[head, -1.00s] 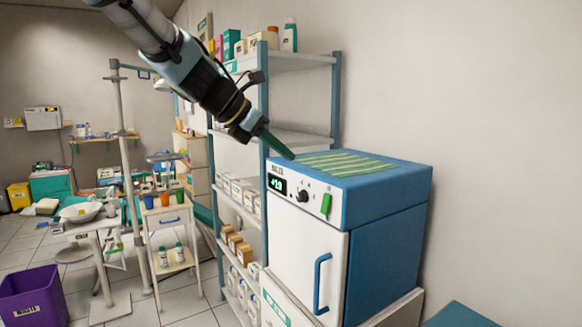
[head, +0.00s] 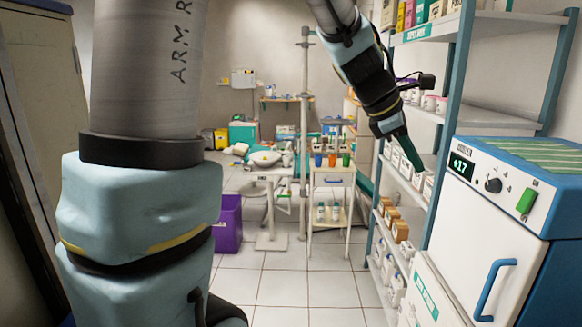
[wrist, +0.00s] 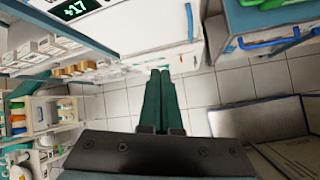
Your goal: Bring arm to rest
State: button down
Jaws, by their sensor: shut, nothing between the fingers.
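My gripper (head: 413,155) hangs from my arm at the upper right of the head view. Its green fingers point down and slightly right, in front of the shelf rack and left of the cooler box. In the wrist view my gripper (wrist: 160,75) shows its two green fingers side by side, closed together with nothing between them. The fingertips are over open floor and touch nothing that I can see. A large link of my own arm fills the left of the head view.
The white and blue cooler (head: 480,215) with a "+17" display stands at the right. The shelf rack (head: 452,110) holds boxes and jars. A white trolley (head: 330,205) with cups, a purple bin (head: 228,222) and a basin stand farther back. Tiled floor (head: 310,285) is clear in the middle.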

jog(key=s+a+f+m+y, duration=0.1)
jog(key=a+f+m, duration=0.4)
jog(key=a, duration=0.6)
jog(key=s+a+f+m+y, duration=0.1)
jog(key=a+f+m+y, duration=0.2)
jog(key=a, duration=0.8)
jog(key=s+a+f+m+y, duration=0.2)
jog(key=a+f+m, duration=0.4)
jog(key=a, duration=0.5)
notch_tip(320, 180, down, 2)
jog(key=shift+f+m+t+y, duration=0.1)
jog(key=shift+m+t+y, duration=0.25)
jog(key=shift+y, duration=0.25)
